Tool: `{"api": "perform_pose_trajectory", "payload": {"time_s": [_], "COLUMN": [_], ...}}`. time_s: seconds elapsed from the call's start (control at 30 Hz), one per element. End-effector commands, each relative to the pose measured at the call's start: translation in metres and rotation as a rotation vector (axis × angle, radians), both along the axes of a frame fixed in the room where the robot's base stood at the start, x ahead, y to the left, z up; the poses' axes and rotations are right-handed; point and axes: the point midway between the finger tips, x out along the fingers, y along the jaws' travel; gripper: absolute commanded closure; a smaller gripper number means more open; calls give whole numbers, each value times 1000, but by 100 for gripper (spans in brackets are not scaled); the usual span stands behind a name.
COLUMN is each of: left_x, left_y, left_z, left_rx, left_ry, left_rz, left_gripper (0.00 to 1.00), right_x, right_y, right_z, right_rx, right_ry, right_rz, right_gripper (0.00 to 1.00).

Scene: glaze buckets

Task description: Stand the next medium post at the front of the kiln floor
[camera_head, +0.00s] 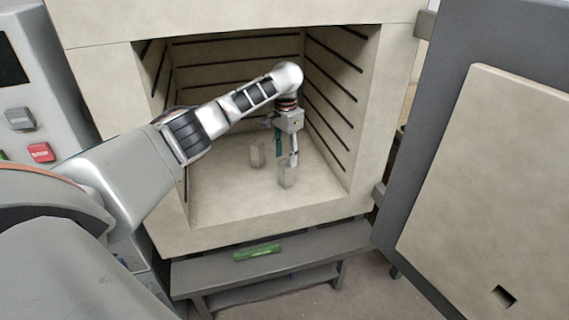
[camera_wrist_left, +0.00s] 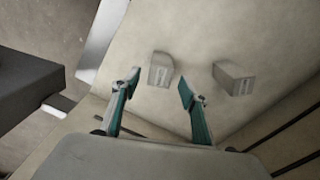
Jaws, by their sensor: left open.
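Two short pale grey posts stand upright on the kiln floor (camera_head: 225,190). The nearer post (camera_head: 287,177) is below my left gripper (camera_head: 285,155); the other post (camera_head: 257,154) is farther back and to the left. In the left wrist view the nearer post (camera_wrist_left: 161,70) lies ahead of the gap between the green-tipped fingers of my left gripper (camera_wrist_left: 158,88). The other post (camera_wrist_left: 234,78) is outside the right finger. The left gripper is open and holds nothing. I cannot tell whether a finger touches the nearer post. My right gripper is not in view.
The kiln's side walls (camera_head: 335,120) have dark grooves and stand close to my left arm. The kiln door (camera_head: 490,170) is swung open at the right. A green object (camera_head: 256,251) lies on the grey stand (camera_head: 320,246) below the kiln mouth. The front kiln floor is clear.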

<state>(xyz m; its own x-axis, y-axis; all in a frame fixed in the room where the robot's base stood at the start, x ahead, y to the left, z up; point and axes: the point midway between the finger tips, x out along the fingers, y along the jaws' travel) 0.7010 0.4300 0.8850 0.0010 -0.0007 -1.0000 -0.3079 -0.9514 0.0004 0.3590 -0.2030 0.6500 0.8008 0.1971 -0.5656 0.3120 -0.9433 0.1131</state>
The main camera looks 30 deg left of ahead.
Motion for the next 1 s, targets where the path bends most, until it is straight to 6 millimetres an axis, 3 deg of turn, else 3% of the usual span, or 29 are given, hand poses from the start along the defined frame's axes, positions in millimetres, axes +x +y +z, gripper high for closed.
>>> {"api": "perform_pose_trajectory", "payload": {"time_s": [0.1,0.3,1.0], "left_x": [1,0,0], "left_y": [0,0,0], "left_z": [23,37,38], "left_rx": [-1,1,0], "left_ry": [-2,0,1], "left_rz": [-2,-1,-1], "left_gripper": [56,56,56], "right_x": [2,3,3], "right_y": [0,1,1], "right_z": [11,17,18], "right_rx": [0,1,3], "right_ry": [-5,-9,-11], "right_rz": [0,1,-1], "right_gripper": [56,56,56]}}
